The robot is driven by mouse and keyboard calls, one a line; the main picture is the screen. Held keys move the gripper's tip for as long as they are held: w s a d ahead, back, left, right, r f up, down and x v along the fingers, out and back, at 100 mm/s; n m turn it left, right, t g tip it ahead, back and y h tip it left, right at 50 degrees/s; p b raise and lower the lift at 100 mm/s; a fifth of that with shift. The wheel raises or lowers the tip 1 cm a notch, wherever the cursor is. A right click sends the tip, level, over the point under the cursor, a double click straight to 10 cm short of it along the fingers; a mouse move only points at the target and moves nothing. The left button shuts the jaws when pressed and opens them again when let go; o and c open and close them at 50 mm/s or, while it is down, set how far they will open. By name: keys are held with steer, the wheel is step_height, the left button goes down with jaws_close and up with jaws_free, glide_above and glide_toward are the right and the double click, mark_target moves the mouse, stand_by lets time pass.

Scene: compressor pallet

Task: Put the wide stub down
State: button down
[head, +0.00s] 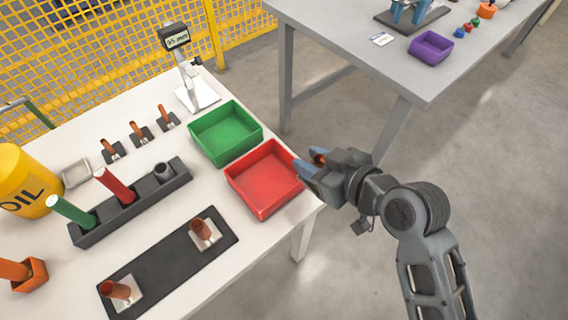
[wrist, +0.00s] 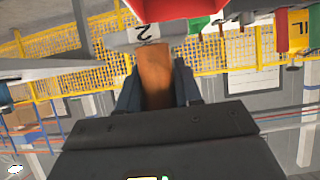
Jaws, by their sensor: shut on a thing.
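My gripper (head: 312,164) is in the air just right of the red bin (head: 264,204), past the table's right edge. It is shut on a copper-brown stub (wrist: 155,75), taken as the wide stub, which fills the space between the fingers in the wrist view. A bit of the stub (head: 319,156) shows between the blue-grey fingers in the head view. A pale piece marked 2 (wrist: 141,34) shows at the stub's far end; I cannot tell whether it is joined to it. Two other brown stubs (head: 200,229) (head: 116,290) stand on pale plates on a dark mat (head: 160,262).
The red bin and a green bin (head: 226,132) are empty. A dark rack (head: 135,207) holds a green and a red cylinder. Several small stubs in holders, a gauge reading 95 mm (head: 177,38) and a yellow oil drum (head: 22,182) are on the white table. A grey table (head: 370,50) stands behind.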

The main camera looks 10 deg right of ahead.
steer(key=shift+w+a+f, duration=0.1)
steer(key=shift+w+f, duration=0.05)
steer(key=shift+w, duration=0.15)
steer(key=w+a+f, duration=0.1)
steer(key=a+f, duration=0.1)
steer(key=a, duration=0.1)
steer(key=w+a+f, duration=0.2)
steer(key=a, duration=0.1)
steer(key=w+a+f+p, duration=0.1)
steer(key=w+a+f, duration=0.1)
steer(key=a, duration=0.1)
steer(key=shift+w+a+f, duration=0.15)
steer(key=shift+w+f, duration=0.1)
steer(key=shift+a+f, duration=0.1)
steer(key=shift+f, duration=1.95)
steer(key=shift+f, duration=0.2)
steer(key=c, duration=0.8)
jaws_free()
steer(key=shift+o, duration=0.2)
steer(key=shift+r, duration=0.1)
